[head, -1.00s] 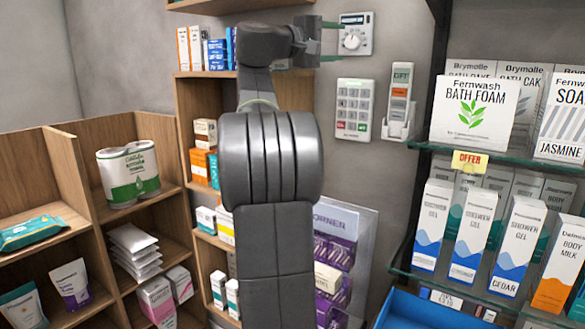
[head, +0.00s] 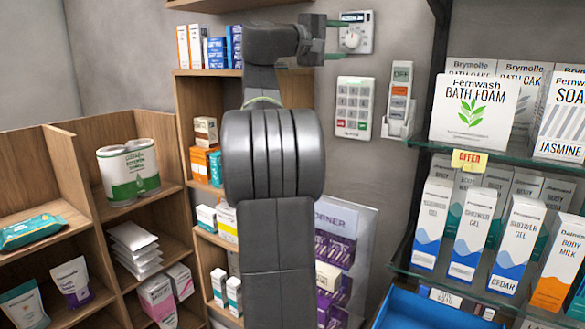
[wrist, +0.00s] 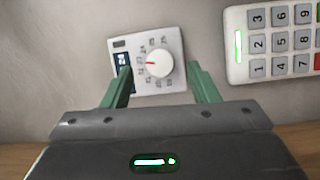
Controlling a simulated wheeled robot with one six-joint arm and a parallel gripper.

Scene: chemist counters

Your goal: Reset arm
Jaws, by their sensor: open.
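My gripper (head: 337,38) is raised at the top middle of the head view, in front of the wall thermostat dial (head: 352,38). In the wrist view its two green fingers (wrist: 158,88) stand apart on either side of the white dial unit (wrist: 160,44), with nothing held between them. The round knob (wrist: 159,64) has a red mark and shows between the fingertips. I cannot tell whether the fingers touch the unit. My arm covers part of the shelves behind it.
A keypad (head: 353,106) and a handset in a holder (head: 399,98) are on the wall below and right of the dial. Wooden shelves (head: 88,170) with packs stand at the left. Glass shelves (head: 425,146) with boxes stand at the right, above a blue bin (head: 405,308).

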